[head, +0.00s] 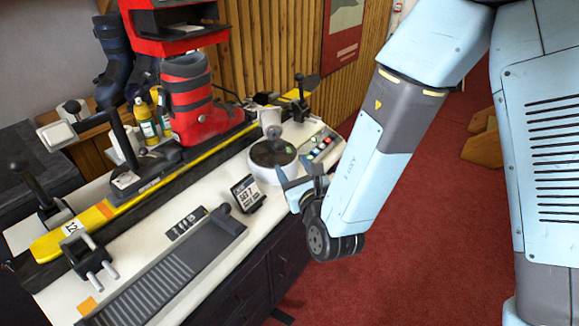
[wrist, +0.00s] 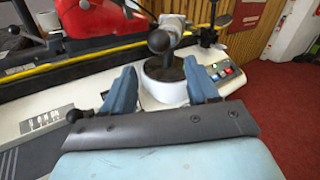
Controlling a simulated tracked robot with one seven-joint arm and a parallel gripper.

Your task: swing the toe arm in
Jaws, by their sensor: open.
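A white round unit (head: 283,159) with a dark top stands on the bench, and a pale upright part rises from it. My gripper (head: 302,186) is open and empty at the bench's front edge, just in front of the unit. In the wrist view my gripper's two blue fingers (wrist: 160,88) stand apart, with the unit and knob beyond and between them. I see no contact.
A yellow ski (head: 158,178) lies along the bench, with a red boot (head: 193,101) behind it. A small sign (head: 246,193) and a grey ribbed tray (head: 165,281) are left of my gripper. Coloured buttons (head: 322,147) are beside the unit. Red carpet (head: 395,255) is clear at right.

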